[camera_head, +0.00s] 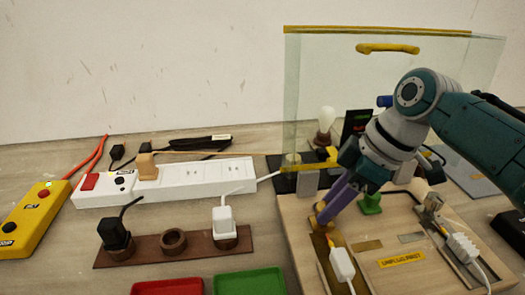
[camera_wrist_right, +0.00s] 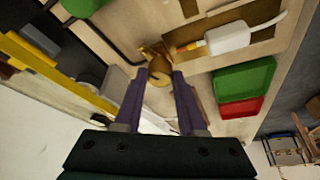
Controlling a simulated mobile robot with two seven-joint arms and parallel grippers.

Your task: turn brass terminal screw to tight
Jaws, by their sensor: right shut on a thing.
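The brass terminal screw (camera_head: 320,213) stands on the wooden board (camera_head: 395,285), at the upper end of a brown recessed strip. My right gripper (camera_head: 324,210) reaches down to it from the upper right with its purple fingers shut on the screw. In the right wrist view the brass screw (camera_wrist_right: 157,66) sits between the two purple fingertips (camera_wrist_right: 160,75), which partly hide it. How tight the screw is cannot be told. My left gripper is not in view.
A white connector (camera_head: 342,264) with a cable lies just below the screw. A green piece (camera_head: 371,204) stands to its right. A clear panel (camera_head: 330,90) rises behind. A white power strip (camera_head: 190,182) and red (camera_head: 168,287) and green (camera_head: 250,282) trays lie left.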

